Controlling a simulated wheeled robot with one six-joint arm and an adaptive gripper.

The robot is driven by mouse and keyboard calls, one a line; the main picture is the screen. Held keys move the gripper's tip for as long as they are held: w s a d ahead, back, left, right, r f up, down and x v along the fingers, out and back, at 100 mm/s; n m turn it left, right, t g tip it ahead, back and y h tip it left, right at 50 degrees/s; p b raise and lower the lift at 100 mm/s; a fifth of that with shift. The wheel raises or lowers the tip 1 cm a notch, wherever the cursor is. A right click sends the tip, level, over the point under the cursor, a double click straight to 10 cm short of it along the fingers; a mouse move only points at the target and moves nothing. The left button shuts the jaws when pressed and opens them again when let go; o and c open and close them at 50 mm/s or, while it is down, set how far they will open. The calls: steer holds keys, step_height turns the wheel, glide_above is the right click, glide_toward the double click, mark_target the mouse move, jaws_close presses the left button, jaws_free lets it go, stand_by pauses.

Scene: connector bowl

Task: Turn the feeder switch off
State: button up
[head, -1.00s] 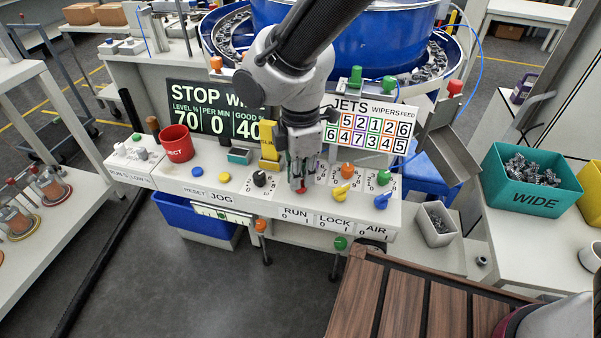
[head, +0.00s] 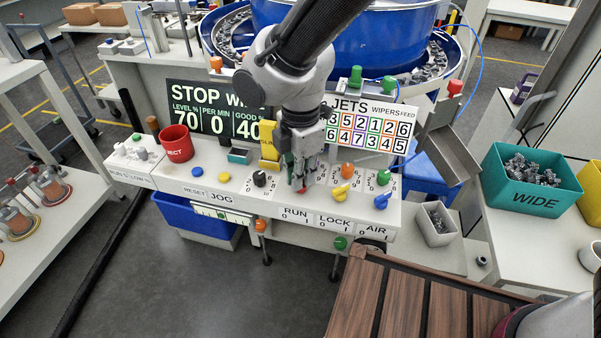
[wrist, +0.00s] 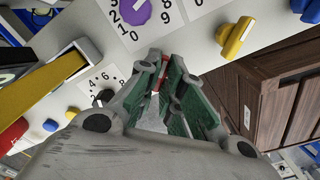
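A row of switches runs along the front of the white console, above the RUN, LOCK and AIR labels, each marked 0 and 1. The red switch (head: 302,189) is above the RUN label (head: 295,214) and mostly hidden by my gripper (head: 297,184). The wrist view shows a bit of red (wrist: 163,83) between the fingertips of my gripper (wrist: 161,70). The fingers are close together around it; I cannot tell whether they press on it. The switch's position is hidden. The yellow LOCK switch (head: 341,194) and blue AIR switch (head: 382,201) stand to the right.
A display (head: 213,110) reads STOP. Black (head: 260,179), orange (head: 347,170) and green (head: 384,177) dials sit behind the switches. A yellow upright part (head: 269,147) is close to my gripper. A slatted wooden surface (head: 400,300) is in front.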

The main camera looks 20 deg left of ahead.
steer(key=o, duration=0.4)
steer(key=shift+o, duration=0.2)
step_height(320, 180, up, 12)
stand_by(0.5)
